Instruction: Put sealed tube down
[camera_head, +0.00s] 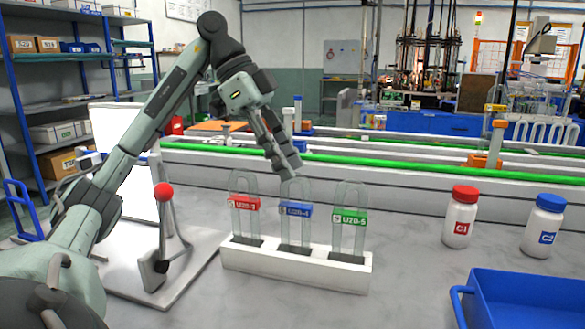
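A white rack (297,267) stands on the grey table with three clear U-shaped glass tubes upright in it. The left tube (244,205) has a red label, the middle tube (295,212) a blue label, and the right tube (348,218) a green label reading U20-5. My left gripper (286,168) points down at the top of the middle tube, with its fingertips right by the tube's closed upper end. The fingers overlap in this view, so I cannot tell their gap or whether they touch the glass. My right gripper is not in view.
A stand with a red-knobbed lever (164,192) is at the left. Red-capped bottle C1 (460,218), blue-capped bottle C2 (543,228) and a blue bin (462,305) are at the right. A green-edged conveyor (400,165) runs behind. The table between rack and bottles is clear.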

